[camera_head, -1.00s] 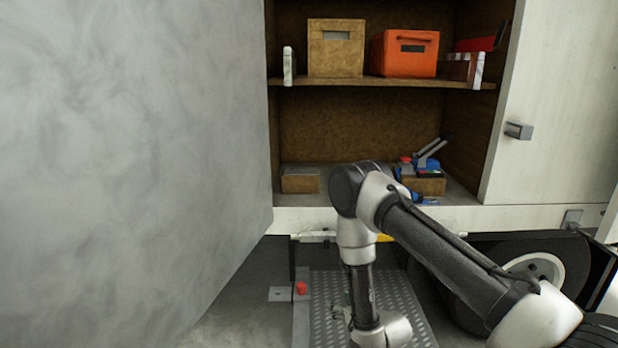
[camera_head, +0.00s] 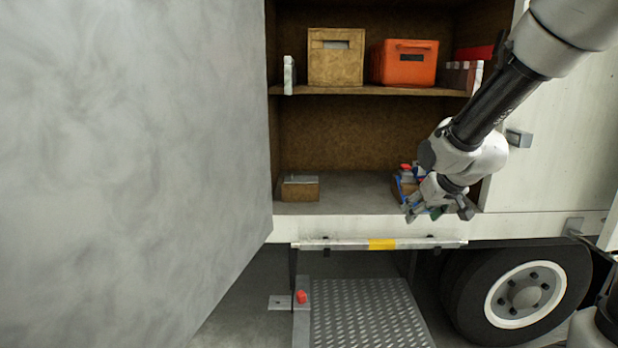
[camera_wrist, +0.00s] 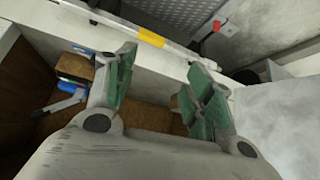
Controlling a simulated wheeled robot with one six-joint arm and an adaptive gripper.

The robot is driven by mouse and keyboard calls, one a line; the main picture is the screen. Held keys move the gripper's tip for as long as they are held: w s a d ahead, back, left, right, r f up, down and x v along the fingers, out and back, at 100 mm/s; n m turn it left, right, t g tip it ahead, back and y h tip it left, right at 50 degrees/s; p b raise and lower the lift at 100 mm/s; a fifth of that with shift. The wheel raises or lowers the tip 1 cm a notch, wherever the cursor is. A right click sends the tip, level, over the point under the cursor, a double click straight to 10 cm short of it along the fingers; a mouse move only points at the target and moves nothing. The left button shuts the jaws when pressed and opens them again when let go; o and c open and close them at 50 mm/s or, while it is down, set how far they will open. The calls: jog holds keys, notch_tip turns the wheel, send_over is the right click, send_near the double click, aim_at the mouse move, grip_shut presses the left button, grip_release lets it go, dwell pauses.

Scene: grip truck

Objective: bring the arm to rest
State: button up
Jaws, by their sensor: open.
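My gripper (camera_head: 437,211) is at the lower right of the open truck compartment, in front of the small box with tools on the lower shelf. In the wrist view my gripper (camera_wrist: 160,100) shows two green-padded fingers spread apart with nothing between them. My arm comes in from the upper right of the head view. It partly hides the tool box (camera_head: 404,187). Blue and grey tool parts (camera_wrist: 68,97) show left of the fingers in the wrist view.
A tan crate (camera_head: 335,68) and an orange crate (camera_head: 404,66) stand on the upper shelf (camera_head: 370,90). A small box (camera_head: 300,188) sits at the lower left. A large grey panel (camera_head: 130,160) fills the left. Below are a metal step (camera_head: 365,315) and a wheel (camera_head: 520,290).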

jog(key=s+d+r+g, duration=0.1)
jog(key=s+d+r, duration=0.1)
jog(key=s, duration=0.7)
jog(key=s+d+r+m+g, duration=0.1)
jog(key=s+d+r, duration=0.2)
jog(key=s, duration=0.6)
jog(key=s+d+r+m+g+h, duration=0.1)
jog(key=s+d+r, duration=0.2)
jog(key=s, duration=0.6)
jog(key=shift+s+r, duration=0.25)
jog(key=shift+r, duration=0.25)
